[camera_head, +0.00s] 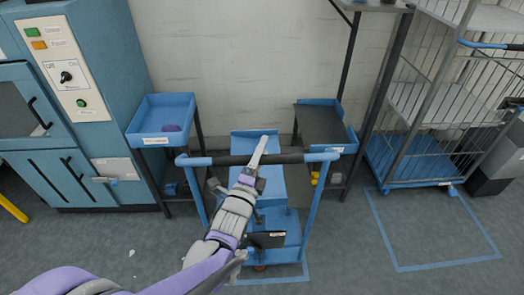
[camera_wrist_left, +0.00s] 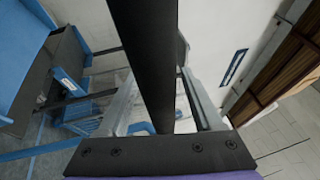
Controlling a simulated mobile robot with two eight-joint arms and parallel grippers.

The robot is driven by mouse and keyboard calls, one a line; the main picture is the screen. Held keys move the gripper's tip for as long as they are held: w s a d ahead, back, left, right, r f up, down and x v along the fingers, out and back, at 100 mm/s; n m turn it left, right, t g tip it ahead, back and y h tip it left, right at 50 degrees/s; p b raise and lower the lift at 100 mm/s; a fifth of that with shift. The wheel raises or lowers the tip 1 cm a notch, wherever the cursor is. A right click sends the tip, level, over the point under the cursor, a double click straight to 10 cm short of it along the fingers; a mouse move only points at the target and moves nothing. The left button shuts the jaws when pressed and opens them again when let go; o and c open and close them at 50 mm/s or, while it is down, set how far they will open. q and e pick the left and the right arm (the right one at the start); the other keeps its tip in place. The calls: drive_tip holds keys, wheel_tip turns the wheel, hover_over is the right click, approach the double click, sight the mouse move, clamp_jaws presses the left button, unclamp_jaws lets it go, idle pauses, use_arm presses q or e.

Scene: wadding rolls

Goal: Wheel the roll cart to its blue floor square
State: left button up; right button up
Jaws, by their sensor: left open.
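The blue roll cart (camera_head: 290,236) stands in the middle of the head view, its black-gripped push bar (camera_head: 290,158) towards me. My left gripper (camera_head: 260,152) is at this bar, left of its middle. In the left wrist view the black bar (camera_wrist_left: 150,60) runs between the two fingers, which are open around it; whether they touch it I cannot tell. A blue outline on the floor (camera_head: 285,281) shows at the cart's near end, partly hidden by it. An empty blue floor square (camera_head: 445,265) lies to the right. My right gripper is out of view.
A blue machine cabinet (camera_head: 110,130) and a stand with a blue tray (camera_head: 150,140) are on the left. A dark-topped stand (camera_head: 322,125) is close behind the cart. A wire cage trolley (camera_head: 415,180) stands at the right. Floor between cart and right square is clear.

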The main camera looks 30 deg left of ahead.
use_arm(q)
drive_tip(key=v, duration=1)
drive_tip(key=shift+s, duration=0.35)
idle(0.3)
